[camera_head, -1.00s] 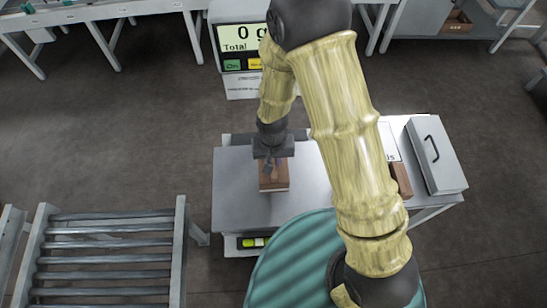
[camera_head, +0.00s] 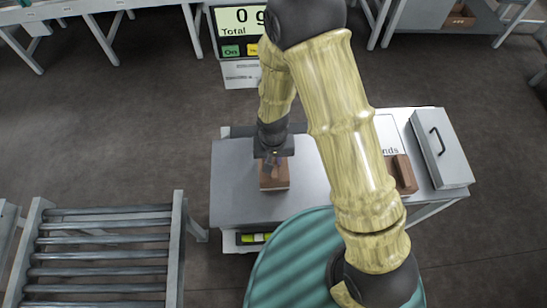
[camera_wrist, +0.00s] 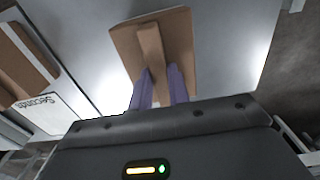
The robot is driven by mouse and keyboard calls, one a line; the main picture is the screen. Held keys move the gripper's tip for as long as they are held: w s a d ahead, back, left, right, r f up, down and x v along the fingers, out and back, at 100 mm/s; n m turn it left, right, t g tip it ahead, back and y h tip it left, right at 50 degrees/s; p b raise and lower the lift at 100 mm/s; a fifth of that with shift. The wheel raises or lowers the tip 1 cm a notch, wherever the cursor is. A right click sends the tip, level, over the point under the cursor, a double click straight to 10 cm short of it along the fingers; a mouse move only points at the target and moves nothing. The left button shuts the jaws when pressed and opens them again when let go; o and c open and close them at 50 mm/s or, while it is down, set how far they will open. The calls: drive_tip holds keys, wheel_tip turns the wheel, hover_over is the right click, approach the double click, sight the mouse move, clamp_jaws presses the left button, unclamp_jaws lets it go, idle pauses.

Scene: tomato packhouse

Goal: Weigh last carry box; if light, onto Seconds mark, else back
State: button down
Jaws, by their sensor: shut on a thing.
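My gripper (camera_head: 273,157) is shut on the raised wooden handle bar of a brown carry box (camera_head: 274,178). In the wrist view, the purple fingers (camera_wrist: 158,85) close on the handle of that box (camera_wrist: 180,30). The box is over the grey scale plate (camera_head: 235,190); I cannot tell whether it touches it. The white Seconds mark (camera_head: 388,135) lies to the right, partly behind my arm. It also shows in the wrist view (camera_wrist: 47,110).
A second brown box (camera_head: 404,174) is by the Seconds mark, partly behind my arm. A roller conveyor (camera_head: 100,255) is at the lower left. The plate's left part is clear.

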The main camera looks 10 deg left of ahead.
drive_tip(key=shift+w, duration=0.1)
drive_tip(key=shift+s+f, duration=0.2)
drive_tip(key=shift+f, duration=0.05)
idle(0.3)
drive_tip(key=c, duration=1.3)
unclamp_jaws()
drive_tip(key=shift+c, duration=0.2)
drive_tip(key=shift+c, duration=1.1)
drive_tip(key=shift+r, duration=0.1)
drive_tip(key=shift+r+p, duration=2.65)
drive_tip(key=shift+r, duration=0.8)
